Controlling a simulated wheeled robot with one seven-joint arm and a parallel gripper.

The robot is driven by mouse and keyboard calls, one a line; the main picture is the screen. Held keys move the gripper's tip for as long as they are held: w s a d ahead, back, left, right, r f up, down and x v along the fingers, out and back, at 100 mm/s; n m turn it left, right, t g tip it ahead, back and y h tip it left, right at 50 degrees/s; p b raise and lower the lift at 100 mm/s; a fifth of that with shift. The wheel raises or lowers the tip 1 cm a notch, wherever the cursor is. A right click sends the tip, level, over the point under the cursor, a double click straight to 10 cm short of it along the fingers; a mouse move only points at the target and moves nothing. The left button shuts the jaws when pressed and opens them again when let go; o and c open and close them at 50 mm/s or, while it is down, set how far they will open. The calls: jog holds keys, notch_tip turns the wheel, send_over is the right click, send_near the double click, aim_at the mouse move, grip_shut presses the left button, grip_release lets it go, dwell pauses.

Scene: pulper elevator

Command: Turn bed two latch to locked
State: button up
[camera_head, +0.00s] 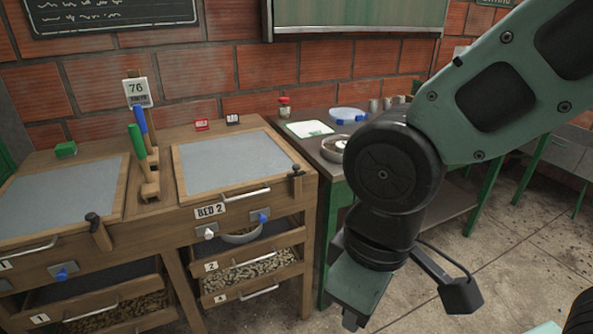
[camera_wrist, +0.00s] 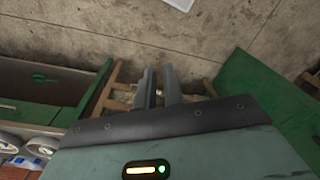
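The bed two label (camera_head: 211,211) is on the front of the right wooden bed, whose grey lid (camera_head: 222,162) lies flat. A wooden latch with a black knob (camera_head: 296,182) stands upright at this bed's front right corner. I cannot tell whether it is locked. My gripper (camera_head: 349,320) hangs low to the right of the bed, pointing down and clear of the latch. In the wrist view, its two fingers (camera_wrist: 159,85) stand apart with nothing between them. The latch cannot be made out in the wrist view.
A similar latch (camera_head: 97,230) is on the left bed. White (camera_head: 206,233) and blue (camera_head: 262,217) knobs, a lid handle (camera_head: 247,195) and drawers (camera_head: 250,272) are on bed two's front. A green-legged bench (camera_head: 328,240) stands close on the right.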

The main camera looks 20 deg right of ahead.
jog(key=o, duration=0.5)
jog(key=shift+w+f, duration=0.1)
jog(key=shift+f, duration=0.1)
jog(key=shift+o, duration=0.3)
jog(key=w+f+m+g+b, duration=0.1)
jog(key=w+f+m+g, duration=0.1)
jog(key=w+f+m, duration=0.3)
notch_tip(320, 180, down, 3)
jog(key=shift+a+r, duration=0.2)
jog(key=shift+a, duration=0.25)
jog(key=w+d+f+m+t+h+b, duration=0.2)
jog(key=w+d+f+m+h, duration=0.7)
jog(key=w+d+f, duration=0.6)
jog(key=t+h+b, duration=0.2)
jog(key=t, duration=1.3)
send_near(295, 169)
jog(key=shift+m, duration=0.3)
jog(key=p+x, duration=0.3)
jog(key=x, duration=0.8)
jog(key=shift+w, duration=0.15)
